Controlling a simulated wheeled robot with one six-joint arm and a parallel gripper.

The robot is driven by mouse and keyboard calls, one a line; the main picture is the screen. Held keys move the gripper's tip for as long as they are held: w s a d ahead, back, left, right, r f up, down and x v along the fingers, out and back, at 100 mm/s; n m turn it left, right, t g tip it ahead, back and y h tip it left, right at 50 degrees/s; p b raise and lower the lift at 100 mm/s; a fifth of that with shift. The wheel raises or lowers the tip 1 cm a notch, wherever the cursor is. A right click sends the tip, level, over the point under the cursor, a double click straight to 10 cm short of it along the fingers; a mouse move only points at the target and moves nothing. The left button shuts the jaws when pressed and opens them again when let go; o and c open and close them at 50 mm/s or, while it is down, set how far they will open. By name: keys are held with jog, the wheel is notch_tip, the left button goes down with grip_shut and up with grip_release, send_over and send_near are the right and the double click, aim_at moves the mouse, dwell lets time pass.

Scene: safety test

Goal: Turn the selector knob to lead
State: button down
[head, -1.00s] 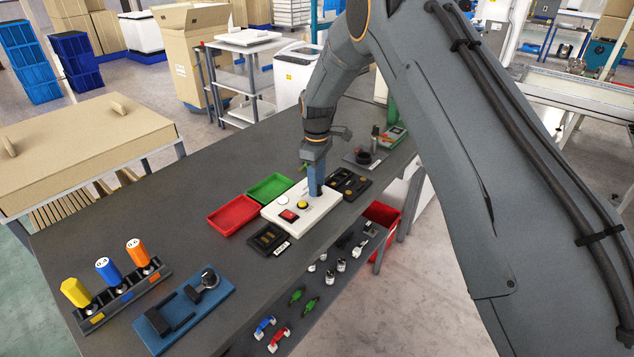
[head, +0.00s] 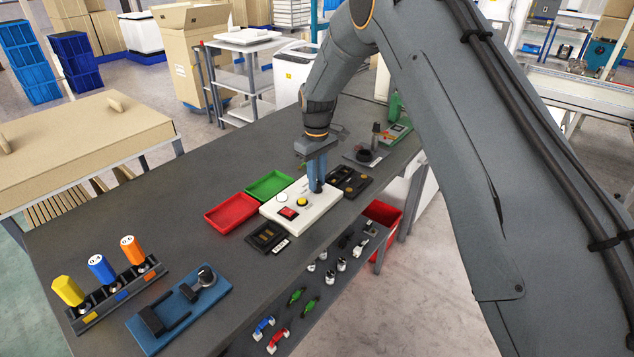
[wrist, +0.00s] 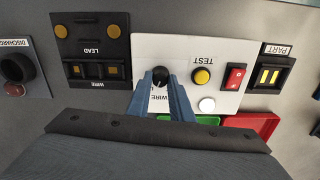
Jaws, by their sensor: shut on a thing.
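The selector knob (wrist: 160,75) is small, round and black, on a white panel (wrist: 215,48) in the wrist view. My gripper (wrist: 159,84) points at it, with its blue fingers shut on the knob from both sides. A "WIRE" label on the panel lies just beside the fingers, partly covered. A small white mark shows on the knob, but its exact direction is hard to tell. In the head view my gripper (head: 317,187) reaches down onto the right end of the white panel (head: 285,222), and its fingers largely hide the knob.
The panel also carries a yellow TEST button (wrist: 202,76), a red switch (wrist: 235,76) and a white button (wrist: 207,104). A black fixture marked LEAD and WIRE (wrist: 90,53) adjoins it. Red (head: 230,214) and green (head: 268,185) trays sit close by.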

aim_at(318, 182)
jog(key=m+b, duration=0.1)
jog(key=m, duration=0.2)
jog(key=shift+m, duration=0.4)
jog(key=shift+m+b, duration=0.6)
jog(key=shift+m, duration=1.3)
jog(key=c, duration=1.6)
grip_release()
jog(key=shift+r+b, duration=1.05)
jog(key=shift+r, duration=2.9)
jog(key=shift+d, duration=0.1)
